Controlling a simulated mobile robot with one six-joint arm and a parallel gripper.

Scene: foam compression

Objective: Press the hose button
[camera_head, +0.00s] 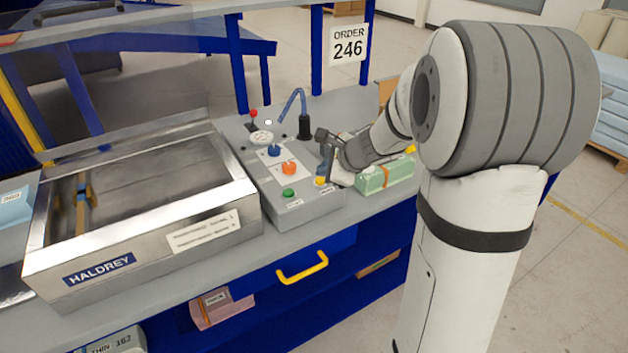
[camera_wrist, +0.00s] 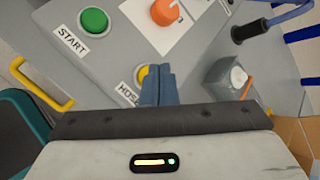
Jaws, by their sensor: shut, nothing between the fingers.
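The hose button is yellow, with a HOSE label beside it. In the wrist view the yellow hose button (camera_wrist: 142,75) is partly covered by my gripper (camera_wrist: 157,70), whose two fingers are shut together with nothing between them. The fingertips overlap the button's right side; I cannot tell whether they touch it. In the head view the hose button (camera_head: 320,181) shows at the front right of the grey control panel (camera_head: 318,207), with my gripper (camera_head: 328,172) right above it. The blue hose (camera_head: 292,102) rises from a black base at the back of the panel.
A green START button (camera_head: 288,194), an orange knob (camera_head: 289,169) and a blue knob (camera_head: 274,151) sit left of the hose button. A green block (camera_head: 385,176) lies right of the panel. The metal HALDREY machine (camera_head: 150,205) stands at left. A yellow drawer handle (camera_head: 302,268) is below.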

